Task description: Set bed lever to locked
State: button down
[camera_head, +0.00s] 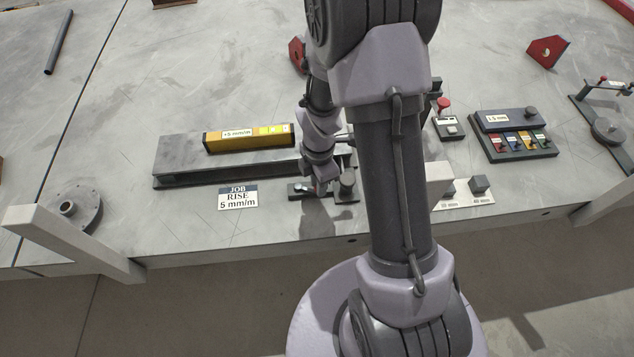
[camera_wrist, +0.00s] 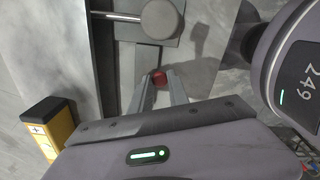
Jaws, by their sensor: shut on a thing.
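My gripper (camera_head: 322,186) reaches down at the right end of a long grey bed (camera_head: 180,152). In the wrist view, my gripper's fingers (camera_wrist: 157,90) are shut on a small red knob (camera_wrist: 158,77), which I take for the end of the bed lever. The rest of the lever is mostly hidden by the fingers. A grey round knob (camera_wrist: 160,19) with a metal rod shows just beyond the fingertips. In the head view my arm and wrist cover the lever, and no locked or unlocked marking is readable.
A yellow level (camera_head: 250,138) marked +5 mm/m lies on the bed. To the right are a red-button box (camera_head: 448,124), a dark case (camera_head: 512,134) and grey blocks (camera_head: 480,184). The table's left part is mostly clear.

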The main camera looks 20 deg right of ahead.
jog(key=shift+w+d+n, duration=0.15)
jog(key=shift+n, duration=0.15)
dwell(0.4)
jog(key=c, duration=1.3)
grip_release()
jog(key=shift+o, duration=0.2)
notch_tip(320, 180, up, 18)
jog(key=p, duration=0.6)
jog(key=shift+f+p, duration=0.25)
jog(key=shift+p, duration=0.05)
